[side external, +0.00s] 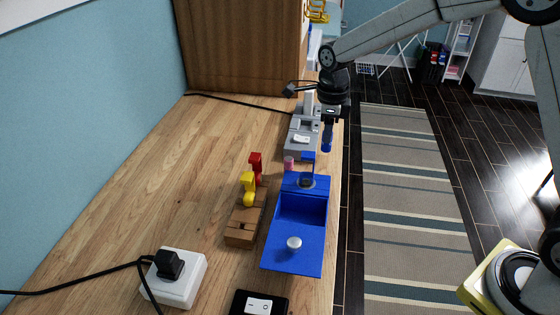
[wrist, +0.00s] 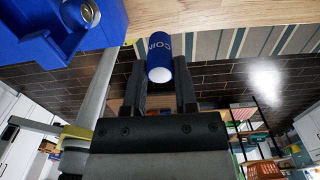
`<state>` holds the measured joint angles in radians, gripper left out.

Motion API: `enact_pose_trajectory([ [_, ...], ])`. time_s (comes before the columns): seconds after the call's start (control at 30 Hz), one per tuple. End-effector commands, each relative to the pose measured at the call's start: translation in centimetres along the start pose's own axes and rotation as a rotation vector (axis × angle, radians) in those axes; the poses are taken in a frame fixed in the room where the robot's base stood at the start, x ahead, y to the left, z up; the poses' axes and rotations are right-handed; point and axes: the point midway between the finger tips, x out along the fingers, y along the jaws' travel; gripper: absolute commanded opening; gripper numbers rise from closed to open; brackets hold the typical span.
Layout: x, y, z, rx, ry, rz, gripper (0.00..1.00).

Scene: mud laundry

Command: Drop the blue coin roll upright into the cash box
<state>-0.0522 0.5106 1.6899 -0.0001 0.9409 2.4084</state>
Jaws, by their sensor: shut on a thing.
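The blue coin roll (side external: 327,144) hangs roughly upright below my gripper (side external: 329,124), above the right edge of the table. In the wrist view the roll (wrist: 159,58), with white lettering and a pale end, sits between the two fingers of my gripper (wrist: 160,68), which is shut on it. The blue cash box (side external: 308,259) is on the table, nearer the camera than the roll. It has an open recess and a flat panel with a white knob. Part of the box (wrist: 50,30) shows at upper left in the wrist view. The recess floor is only partly visible.
A wooden stand (side external: 240,226) with yellow (side external: 248,190) and red (side external: 256,168) pieces is left of the box. A pink cylinder (side external: 289,162) and grey device (side external: 300,140) are behind. A white socket block (side external: 173,279) and black switch (side external: 258,304) are in front. The left tabletop is clear.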

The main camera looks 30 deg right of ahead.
Motion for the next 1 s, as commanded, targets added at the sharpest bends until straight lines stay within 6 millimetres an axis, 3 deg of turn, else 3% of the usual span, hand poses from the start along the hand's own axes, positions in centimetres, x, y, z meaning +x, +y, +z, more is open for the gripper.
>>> enact_pose_trajectory([
  [0.2, -5.1, -0.1, 0.1, 0.0, -0.004, -0.004, 0.0],
  [0.43, -9.5, 0.0, 0.0, 0.0, -0.004, -0.004, 0.0],
  [0.77, -9.3, 6.4, 2.3, -0.182, -0.001, -0.001, 0.0],
  [1.0, -9.3, 12.8, 3.4, -0.365, -0.001, -0.001, 0.0],
])
